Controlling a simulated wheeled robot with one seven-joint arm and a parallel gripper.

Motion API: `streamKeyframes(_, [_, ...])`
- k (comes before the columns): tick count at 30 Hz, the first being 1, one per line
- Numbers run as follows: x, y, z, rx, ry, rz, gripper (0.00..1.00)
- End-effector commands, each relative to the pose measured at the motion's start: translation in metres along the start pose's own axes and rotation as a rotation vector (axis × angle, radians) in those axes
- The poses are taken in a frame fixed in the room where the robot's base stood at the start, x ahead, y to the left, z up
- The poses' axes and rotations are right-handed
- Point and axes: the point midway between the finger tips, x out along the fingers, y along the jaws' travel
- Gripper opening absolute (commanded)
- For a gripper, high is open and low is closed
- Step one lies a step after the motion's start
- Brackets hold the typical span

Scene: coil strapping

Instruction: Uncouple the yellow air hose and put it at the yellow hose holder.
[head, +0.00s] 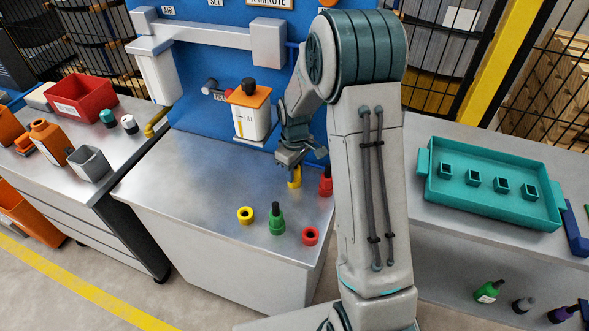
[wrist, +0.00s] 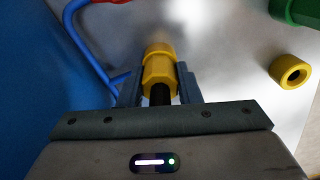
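The yellow air hose end (head: 294,178) stands upright near the back right of the metal bench, below my gripper (head: 298,158). In the wrist view its yellow hexagonal body (wrist: 158,72) sits between my gripper's two fingers (wrist: 160,88). A finger lies close against each side, with no clear gap. A dark stem shows below the yellow body there. The yellow hose holder, a ring with a dark hole (head: 245,215), is empty on the bench, left of the green fitting. It also shows in the wrist view (wrist: 290,72). The yellow hose's lower end is hidden.
A green fitting (head: 277,220) stands upright beside an empty red ring (head: 311,236). A red fitting (head: 326,184) stands close to my arm. A white container with an orange top (head: 251,112) is behind. A blue tube (wrist: 85,45) runs beside my gripper. The bench's left part is clear.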

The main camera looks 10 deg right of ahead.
Motion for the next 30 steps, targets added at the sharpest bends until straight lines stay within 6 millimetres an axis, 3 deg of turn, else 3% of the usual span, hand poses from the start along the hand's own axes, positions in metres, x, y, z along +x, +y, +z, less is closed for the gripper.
streamKeyframes(1, [0.000, 0.000, 0.000, 0.000, 0.001, 0.000, 0.22])
streamKeyframes(3, [0.000, 0.000, 0.000, 0.000, 0.001, 0.000, 0.03])
streamKeyframes(4, [0.000, 0.000, 0.000, 0.000, 0.001, 0.000, 0.00])
streamKeyframes(30, [-0.013, 0.000, 0.000, 0.000, 0.002, 0.001, 0.00])
